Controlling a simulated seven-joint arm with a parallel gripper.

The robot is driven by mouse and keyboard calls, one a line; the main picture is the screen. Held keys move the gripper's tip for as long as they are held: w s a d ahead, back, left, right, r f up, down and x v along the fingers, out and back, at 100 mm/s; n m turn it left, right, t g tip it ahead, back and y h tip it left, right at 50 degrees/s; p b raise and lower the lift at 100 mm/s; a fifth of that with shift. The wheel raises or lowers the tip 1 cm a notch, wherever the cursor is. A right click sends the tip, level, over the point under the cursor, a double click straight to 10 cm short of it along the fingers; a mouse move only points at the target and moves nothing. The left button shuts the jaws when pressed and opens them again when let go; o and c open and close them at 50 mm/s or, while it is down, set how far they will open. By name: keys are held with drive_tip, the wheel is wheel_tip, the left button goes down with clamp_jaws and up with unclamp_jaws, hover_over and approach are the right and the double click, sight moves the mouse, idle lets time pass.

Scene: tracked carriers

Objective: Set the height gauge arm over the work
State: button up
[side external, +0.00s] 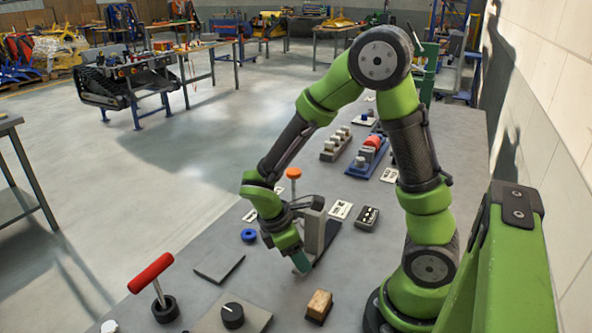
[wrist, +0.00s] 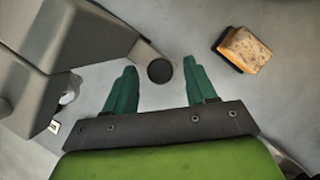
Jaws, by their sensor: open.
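The height gauge appears to be the grey upright block (side external: 315,232) beside my gripper in the side view. In the wrist view a large grey body (wrist: 85,35) fills the upper left, and a light arm (wrist: 141,50) reaches from it to a dark round end (wrist: 160,71). My gripper (side external: 301,262) points down beside the block, low over the bench. Its green fingers (wrist: 160,80) are apart in the wrist view, with the dark round end showing between their tips. I cannot tell whether they touch it. The gauge's base is partly hidden by my gripper.
A wooden-topped block (side external: 319,304) stands on the bench (side external: 275,285), also in the wrist view (wrist: 246,50). A red-handled lever (side external: 151,273), a black knob (side external: 232,315), a blue ring (side external: 249,235), a flat grey plate (side external: 219,262) and a dark button box (side external: 367,218) stand around.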

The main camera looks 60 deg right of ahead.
sight(295, 172)
clamp_jaws()
drive_tip(key=d, duration=1.1)
drive_tip(key=shift+d, duration=0.35)
drive_tip(key=shift+c, duration=1.3)
unclamp_jaws()
drive_tip(key=shift+o, duration=1.3)
drive_tip(key=shift+a, duration=0.1)
drive_tip(key=v, duration=1.7)
